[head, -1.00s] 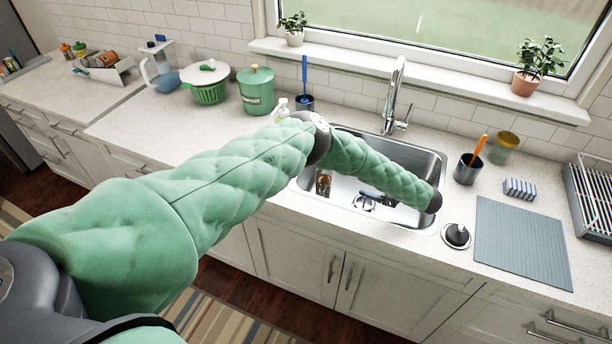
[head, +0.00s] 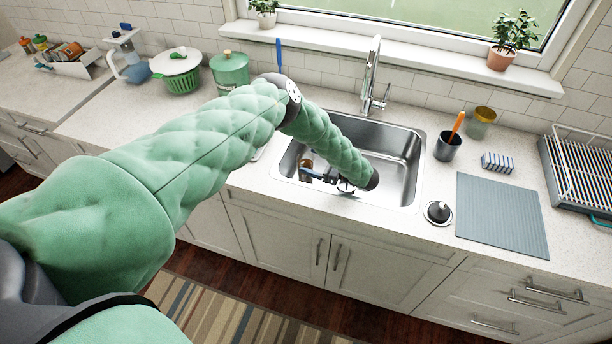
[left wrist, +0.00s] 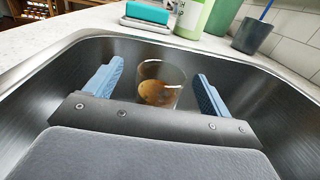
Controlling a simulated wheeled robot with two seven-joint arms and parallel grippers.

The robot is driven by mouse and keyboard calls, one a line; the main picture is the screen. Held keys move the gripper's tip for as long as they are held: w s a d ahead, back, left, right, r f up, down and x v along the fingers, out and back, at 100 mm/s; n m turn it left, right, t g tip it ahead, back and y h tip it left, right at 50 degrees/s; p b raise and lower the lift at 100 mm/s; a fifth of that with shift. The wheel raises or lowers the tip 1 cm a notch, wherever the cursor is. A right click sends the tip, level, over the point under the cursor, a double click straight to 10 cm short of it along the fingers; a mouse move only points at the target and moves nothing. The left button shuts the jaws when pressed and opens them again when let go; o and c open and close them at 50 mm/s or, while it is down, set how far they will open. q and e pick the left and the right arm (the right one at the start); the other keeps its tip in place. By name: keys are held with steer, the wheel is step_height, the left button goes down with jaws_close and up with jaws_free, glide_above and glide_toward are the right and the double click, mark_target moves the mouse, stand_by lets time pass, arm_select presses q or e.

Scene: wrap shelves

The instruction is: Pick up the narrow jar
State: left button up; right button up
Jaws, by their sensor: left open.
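A clear glass jar with brown-orange contents (left wrist: 160,86) stands in the sink (head: 400,152), near its left wall. In the head view the jar (head: 306,161) shows only in part beside my gripper. My left gripper (head: 322,176) is inside the sink, reaching left toward the jar. In the left wrist view its two blue fingers (left wrist: 158,75) are open, one on each side of the jar, with gaps between. The jar's lower part is hidden behind the gripper body. My right gripper is not in view.
The sink walls stand close around my gripper. A faucet (head: 372,80) rises behind. A sponge on a holder (left wrist: 147,13) and a green bottle (left wrist: 194,16) stand beyond the sink rim. On the right are a dark cup (head: 448,146), a yellow-lidded jar (head: 481,123) and a grey mat (head: 500,215).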

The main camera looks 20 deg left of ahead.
mark_target(299, 156)
arm_select(q)
steer(key=a, duration=0.1)
steer(key=a+p, duration=0.1)
steer(key=w+a, duration=0.1)
steer(key=shift+a+f, duration=0.2)
steer(key=shift+f, duration=0.05)
steer(key=shift+a+p, duration=0.3)
steer(key=shift+a, duration=0.4)
steer(key=c, duration=1.5)
steer(key=shift+w, duration=0.1)
